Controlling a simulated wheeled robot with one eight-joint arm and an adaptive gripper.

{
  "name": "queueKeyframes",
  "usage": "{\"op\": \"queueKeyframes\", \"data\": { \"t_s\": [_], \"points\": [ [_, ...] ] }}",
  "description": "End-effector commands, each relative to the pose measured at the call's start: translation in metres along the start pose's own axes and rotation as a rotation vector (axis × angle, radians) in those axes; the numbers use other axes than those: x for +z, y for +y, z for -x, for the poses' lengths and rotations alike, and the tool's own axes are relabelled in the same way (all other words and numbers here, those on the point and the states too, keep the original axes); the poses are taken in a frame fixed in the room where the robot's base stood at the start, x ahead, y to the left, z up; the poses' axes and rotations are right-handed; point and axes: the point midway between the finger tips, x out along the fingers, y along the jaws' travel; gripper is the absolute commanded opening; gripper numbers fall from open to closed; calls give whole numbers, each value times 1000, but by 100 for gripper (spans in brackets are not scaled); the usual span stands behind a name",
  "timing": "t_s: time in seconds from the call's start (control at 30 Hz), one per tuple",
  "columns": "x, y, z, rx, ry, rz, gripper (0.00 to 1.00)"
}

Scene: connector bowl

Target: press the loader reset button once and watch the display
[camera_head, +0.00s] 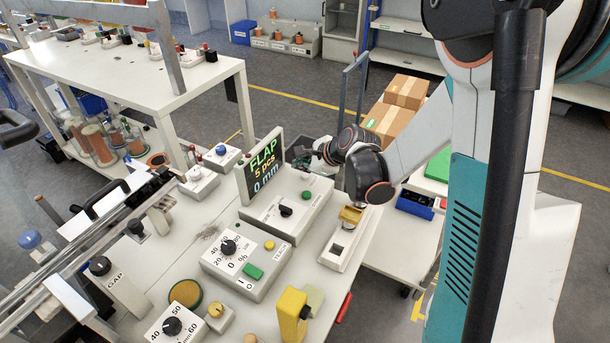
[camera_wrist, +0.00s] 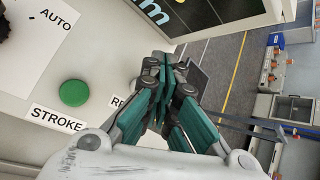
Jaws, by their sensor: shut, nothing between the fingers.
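The display (camera_head: 263,170) stands upright on a white control box and reads "FLAP", "5 pcs", "0 mm" in the head view. Its lower edge also shows at the top of the wrist view (camera_wrist: 205,20). My gripper (camera_head: 303,158) is beside the display's right edge, above the box's far end. In the wrist view my gripper (camera_wrist: 165,72) is shut and empty, over the panel's right end. A label starting "RE" (camera_wrist: 118,102) is partly covered by my fingers. No reset button can be made out clearly; contact with the panel cannot be told.
A green button (camera_wrist: 74,93) labelled STROKE sits left of my fingers; it also shows in the head view (camera_head: 306,195). A black knob (camera_head: 286,211) is on the same box. Another box with a percent dial (camera_head: 229,247) stands nearer. Cardboard boxes (camera_head: 406,92) are behind my arm.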

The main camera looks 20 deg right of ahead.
Motion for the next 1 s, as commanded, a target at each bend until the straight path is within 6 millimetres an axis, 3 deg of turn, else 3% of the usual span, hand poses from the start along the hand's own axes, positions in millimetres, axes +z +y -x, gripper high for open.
{"op": "queueKeyframes", "data": {
  "t_s": [1.0],
  "points": [
    [-4,4,-6,0,0,0,0]
  ]
}}
